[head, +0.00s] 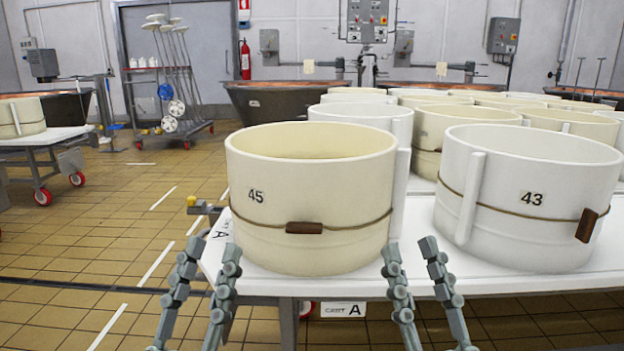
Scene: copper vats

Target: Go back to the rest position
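My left gripper (208,254) is at the lower middle left, in front of the near left corner of the white cart table (360,286). Its two fingers stand apart with nothing between them. My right gripper (410,252) is at the lower middle, in front of the table's near edge, also with its fingers apart and empty. A cream round mould marked 45 (272,225) stands upright on the table, behind and between the two grippers. A white mould marked 43 (510,228) stands to its right. Neither gripper appears to hold a mould.
Several more moulds (462,116) crowd the table behind. A wheeled cart with a mould (22,117) stands at the left. A tool rack (168,85), a fire extinguisher (245,60) and dark vats (275,100) are at the back. The tiled floor (110,230) at the left is clear.

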